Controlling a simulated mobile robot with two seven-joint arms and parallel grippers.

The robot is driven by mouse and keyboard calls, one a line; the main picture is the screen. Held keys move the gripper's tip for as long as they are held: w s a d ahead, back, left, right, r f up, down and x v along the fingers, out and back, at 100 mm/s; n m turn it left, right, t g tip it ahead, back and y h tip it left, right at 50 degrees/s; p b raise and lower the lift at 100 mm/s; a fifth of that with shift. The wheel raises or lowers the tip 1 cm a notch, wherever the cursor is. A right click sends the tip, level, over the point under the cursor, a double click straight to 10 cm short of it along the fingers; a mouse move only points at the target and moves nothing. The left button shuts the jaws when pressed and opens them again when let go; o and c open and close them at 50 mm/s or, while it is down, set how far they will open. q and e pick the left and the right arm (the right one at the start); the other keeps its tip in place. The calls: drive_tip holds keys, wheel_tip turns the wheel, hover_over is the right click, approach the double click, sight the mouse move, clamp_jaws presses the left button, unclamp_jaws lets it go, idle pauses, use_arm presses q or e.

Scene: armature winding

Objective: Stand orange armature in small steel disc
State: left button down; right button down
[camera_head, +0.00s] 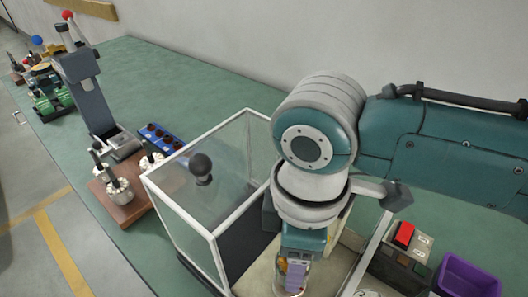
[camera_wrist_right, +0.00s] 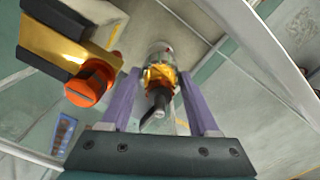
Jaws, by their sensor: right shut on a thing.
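My right gripper (camera_head: 296,275) points down inside a clear case with a white frame. In the right wrist view its purple fingers (camera_wrist_right: 163,108) are shut on the orange armature (camera_wrist_right: 160,76). The armature has orange windings, a dark shaft toward the gripper and a grey part at its far end. In the head view only a bit of orange (camera_head: 283,264) shows beside the fingers. I cannot make out the small steel disc for certain, nor tell whether the armature touches anything below. My left gripper is not in view.
The clear case (camera_head: 212,234) surrounds the right gripper closely. An orange knob (camera_wrist_right: 88,84) on a yellow bar is beside the fingers in the wrist view. A control box with a red button (camera_head: 404,234) and a purple bin (camera_head: 468,277) stand right. A brown board (camera_head: 130,205) lies left.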

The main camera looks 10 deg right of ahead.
drive_tip(key=shift+f+b, duration=0.35)
drive_tip(key=shift+f, duration=0.25)
drive_tip(key=c, duration=0.5)
unclamp_jaws()
drive_tip(key=shift+c, duration=0.2)
drive_tip(key=o, duration=0.5)
wheel_tip(320, 180, up, 5)
drive_tip(key=p, duration=0.5)
drive_tip(key=shift+f, duration=0.15)
drive_tip(key=shift+f, duration=0.1)
